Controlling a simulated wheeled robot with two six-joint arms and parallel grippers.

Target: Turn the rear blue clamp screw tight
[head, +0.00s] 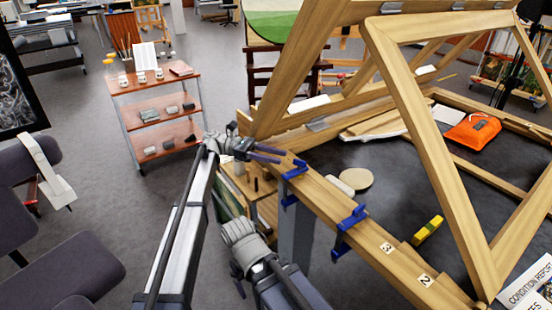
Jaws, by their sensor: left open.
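Two blue clamps grip the near wooden beam (325,195). The rear blue clamp (294,171) sits farther up the beam, its lower part showing under the beam's edge. The front blue clamp (352,217) sits nearer to me. My left gripper (279,155) is open, its two dark bluish fingers pointing right, just left of and slightly above the rear clamp in the picture. It appears empty; I cannot tell how deep the gap to the clamp is. The clamp screws are too small to make out. Of my right arm, a grey joint shows, with the fingers not clearly visible.
A large wooden frame (390,90) rises over the beam at the right. An orange pouch (472,131), a yellow block (427,229) and a pale round disc (357,179) lie inside it. A shelf cart (155,85) stands back left. A dark padded chair (60,250) is at left.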

